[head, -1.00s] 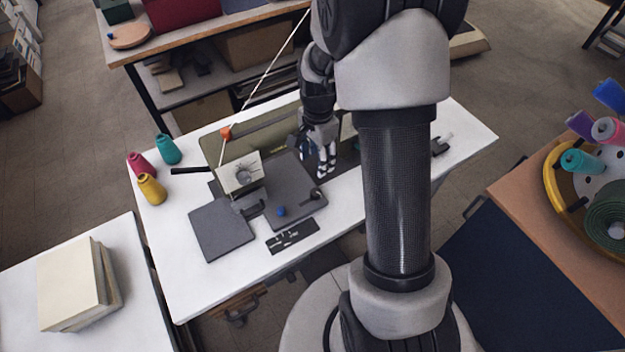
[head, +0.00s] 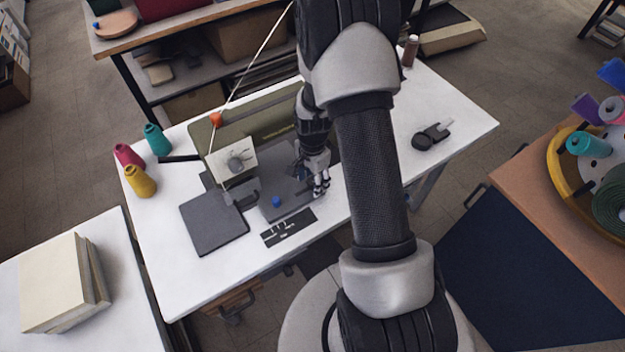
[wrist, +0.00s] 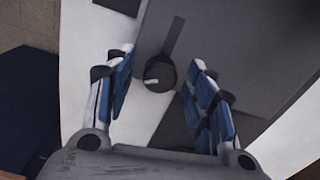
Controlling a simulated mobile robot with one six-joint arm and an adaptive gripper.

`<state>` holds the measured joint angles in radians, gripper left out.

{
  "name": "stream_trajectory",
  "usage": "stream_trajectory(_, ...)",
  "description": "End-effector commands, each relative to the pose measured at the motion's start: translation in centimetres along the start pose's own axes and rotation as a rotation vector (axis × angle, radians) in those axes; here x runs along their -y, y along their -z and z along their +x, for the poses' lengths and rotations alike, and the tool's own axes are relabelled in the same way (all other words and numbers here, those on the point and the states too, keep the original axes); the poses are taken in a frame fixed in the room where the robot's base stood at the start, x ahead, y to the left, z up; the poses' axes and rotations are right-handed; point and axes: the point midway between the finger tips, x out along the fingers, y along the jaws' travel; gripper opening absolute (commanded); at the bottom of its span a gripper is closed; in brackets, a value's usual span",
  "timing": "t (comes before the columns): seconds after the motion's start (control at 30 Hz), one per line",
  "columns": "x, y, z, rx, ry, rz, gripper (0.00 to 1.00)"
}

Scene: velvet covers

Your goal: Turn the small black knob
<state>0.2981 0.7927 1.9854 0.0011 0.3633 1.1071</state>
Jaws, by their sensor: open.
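The small black knob (wrist: 158,76) is round with a short white mark, and shows in the wrist view on the dark grey plate (wrist: 235,45) near its edge. A dark strip runs up from the knob. My gripper (wrist: 161,62) is open, with one blue-padded finger on each side of the knob and visible gaps between. I cannot tell how high the fingers are above it. In the head view my gripper (head: 321,190) points down at the right end of the machine's grey bed (head: 290,200) and hides the knob.
The olive sewing machine (head: 270,128), with a cream dial panel (head: 233,160), stands just left of my gripper. A blue knob (head: 276,201) sits on its bed. Thread cones (head: 140,181) stand at the table's left. The white table (head: 455,120) is mostly clear at right.

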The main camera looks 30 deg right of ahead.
Motion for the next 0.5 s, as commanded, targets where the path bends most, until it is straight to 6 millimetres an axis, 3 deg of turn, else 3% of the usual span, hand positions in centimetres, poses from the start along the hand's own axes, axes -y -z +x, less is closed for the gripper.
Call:
stream_trajectory(0.2,0.01,0.0,0.0,0.0,0.0,0.0,0.5)
stream_trajectory(0.5,0.0,0.0,-0.01,0.0,0.0,0.0,0.3)
